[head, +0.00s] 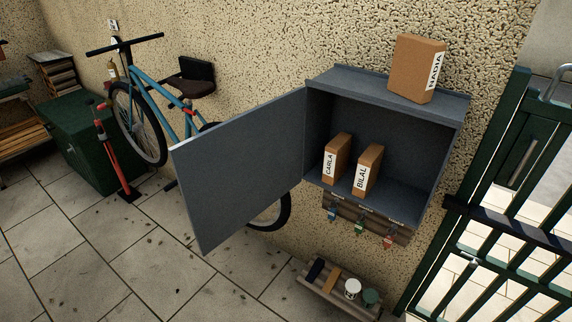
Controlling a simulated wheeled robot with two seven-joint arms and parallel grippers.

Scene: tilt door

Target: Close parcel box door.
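The grey parcel box (392,104) is fixed to the rough tan wall. Its door (243,170) is hinged on the left side of the opening and stands wide open, swung out to the left. Inside the box, two brown parcels stand upright on its floor, one labelled CARLA (337,157) and one labelled BILAL (367,170). A third brown parcel labelled NADIA (416,68) stands on top of the box. Neither of my grippers is in view.
A blue bicycle (150,84) leans behind the door, partly hidden by it. A key rack (367,222) hangs below the box. A low shelf with jars (335,291) stands below that. A green gate (500,190) is at right. Paved floor (150,270) lies clear at front left.

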